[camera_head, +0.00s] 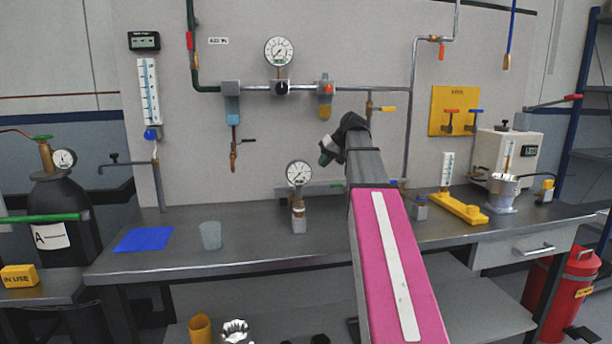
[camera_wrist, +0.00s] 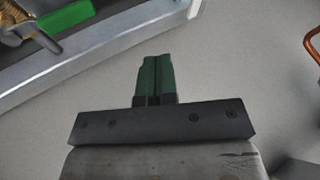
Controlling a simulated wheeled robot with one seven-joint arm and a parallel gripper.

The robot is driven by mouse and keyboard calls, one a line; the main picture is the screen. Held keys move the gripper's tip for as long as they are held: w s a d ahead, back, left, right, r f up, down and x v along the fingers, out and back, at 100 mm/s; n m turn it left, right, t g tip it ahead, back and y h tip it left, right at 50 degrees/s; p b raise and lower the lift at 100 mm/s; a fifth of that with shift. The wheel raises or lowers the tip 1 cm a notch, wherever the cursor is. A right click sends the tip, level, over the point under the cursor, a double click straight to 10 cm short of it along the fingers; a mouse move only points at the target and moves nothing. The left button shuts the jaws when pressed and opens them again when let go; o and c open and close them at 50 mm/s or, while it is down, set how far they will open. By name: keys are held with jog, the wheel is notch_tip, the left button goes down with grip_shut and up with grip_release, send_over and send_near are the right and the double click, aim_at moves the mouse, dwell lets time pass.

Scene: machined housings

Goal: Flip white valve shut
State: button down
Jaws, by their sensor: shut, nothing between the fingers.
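I cannot make out a white valve in either view; my arm hides part of the bench and wall behind it. My gripper (camera_head: 326,159) is raised in front of the wall panel, with its dark green fingers pointing left and down. In the wrist view the fingers (camera_wrist: 157,78) are pressed together with nothing between them. They touch nothing that I can see. A green lever (camera_wrist: 66,27) beside a brass fitting (camera_wrist: 14,22) shows at the upper left of the wrist view, apart from the fingers.
A pressure gauge (camera_head: 299,174) stands on the bench (camera_head: 260,240) below my gripper. A copper spout (camera_head: 233,160) hangs to its left. A cup (camera_head: 210,236) and blue mat (camera_head: 144,239) lie further left. A yellow-handled valve (camera_head: 388,109) is to the right.

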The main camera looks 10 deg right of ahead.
jog(key=w+a+f, duration=0.3)
jog(key=a+f, duration=0.4)
jog(key=a, duration=0.1)
jog(key=shift+w+a+f, duration=0.3)
jog(key=shift+f, duration=0.05)
